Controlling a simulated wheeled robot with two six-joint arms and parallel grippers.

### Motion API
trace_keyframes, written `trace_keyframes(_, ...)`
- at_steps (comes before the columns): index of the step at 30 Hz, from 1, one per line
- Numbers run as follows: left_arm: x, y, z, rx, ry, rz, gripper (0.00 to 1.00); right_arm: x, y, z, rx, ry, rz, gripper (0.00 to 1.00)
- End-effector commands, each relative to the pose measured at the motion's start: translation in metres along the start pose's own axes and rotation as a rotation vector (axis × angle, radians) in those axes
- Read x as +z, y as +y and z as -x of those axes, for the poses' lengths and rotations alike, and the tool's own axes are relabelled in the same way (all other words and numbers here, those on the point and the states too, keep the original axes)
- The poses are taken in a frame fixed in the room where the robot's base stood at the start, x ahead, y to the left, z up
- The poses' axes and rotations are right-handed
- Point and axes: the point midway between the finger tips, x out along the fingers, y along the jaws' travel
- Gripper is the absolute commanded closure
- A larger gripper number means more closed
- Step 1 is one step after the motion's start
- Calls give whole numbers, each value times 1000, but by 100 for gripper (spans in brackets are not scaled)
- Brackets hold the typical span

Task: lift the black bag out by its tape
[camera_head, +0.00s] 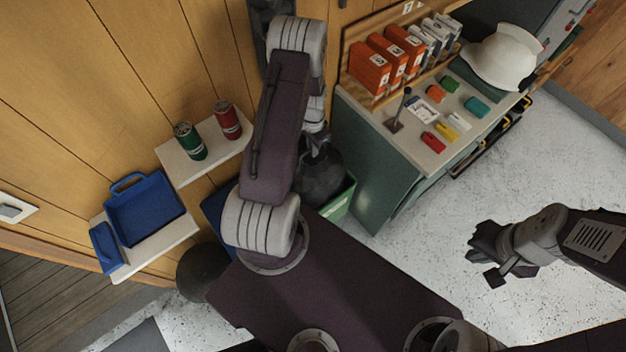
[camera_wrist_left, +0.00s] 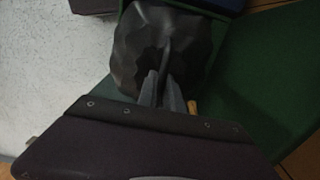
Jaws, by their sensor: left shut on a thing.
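The black bag (camera_head: 320,182) is a dark, lumpy bundle beside the green cabinet in the head view. It covers part of a green bin (camera_head: 341,205); I cannot tell whether its bottom is inside the bin or above it. In the left wrist view the bag (camera_wrist_left: 140,45) fills the top middle, gathered into a narrow neck. My left gripper (camera_wrist_left: 168,88) is shut on this neck; the tape itself is not clear. My left arm hides much of this in the head view. My right gripper (camera_head: 487,258) is open and empty over the floor at the right.
The green cabinet (camera_head: 375,165) stands right of the bag, with orange binders (camera_head: 370,68) and a white helmet (camera_head: 503,58) on top. On the left wall are shelves with a green can (camera_head: 189,141), a red can (camera_head: 228,120) and a blue tray (camera_head: 146,212). Floor is clear at right.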

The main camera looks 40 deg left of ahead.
Motion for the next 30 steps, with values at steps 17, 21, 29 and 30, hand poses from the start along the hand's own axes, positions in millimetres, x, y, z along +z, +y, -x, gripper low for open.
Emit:
trace_keyframes(17,0,0,23,-1,1,0,100,-2,0,18,0,0,0,100)
trace_keyframes(21,0,0,37,-1,2,0,100,-3,-1,30,0,0,0,100)
trace_keyframes(29,0,0,61,-1,1,0,100,-5,-1,49,0,0,0,100)
trace_keyframes(30,0,0,65,-1,1,0,100,-5,-1,51,0,0,0,100)
